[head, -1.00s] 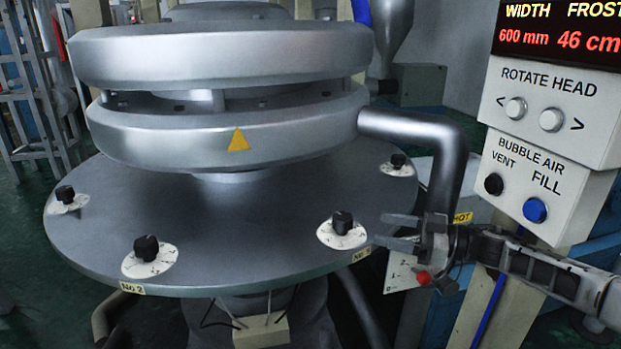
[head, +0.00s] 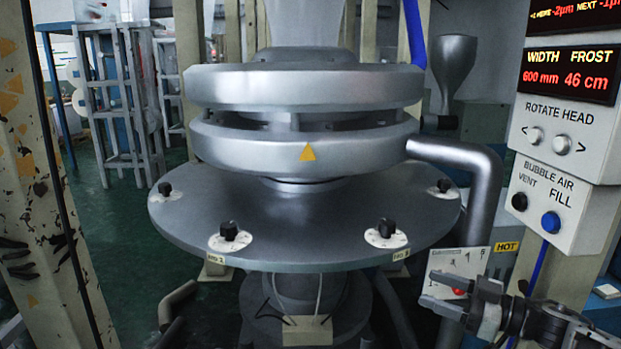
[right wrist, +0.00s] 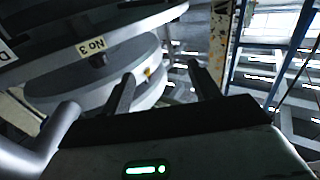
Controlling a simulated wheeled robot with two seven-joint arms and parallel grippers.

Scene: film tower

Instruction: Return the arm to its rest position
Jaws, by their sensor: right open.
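My right gripper (head: 441,291) is at the lower right of the head view, in front of a small white scale plate. It is open and empty, and apart from the round metal table (head: 300,225) with its black knobs. In the right wrist view my right gripper's two fingers (right wrist: 163,92) stand apart with nothing between them. The table's underside and a "No 3" label (right wrist: 92,45) show beyond them. My left gripper is not in view.
The silver die head (head: 300,150) sits above the table, with a bent pipe (head: 485,200) on its right. A control panel (head: 560,150) stands at the right. A chipped post (head: 40,200) stands at the left. Green floor shows at the left of the table.

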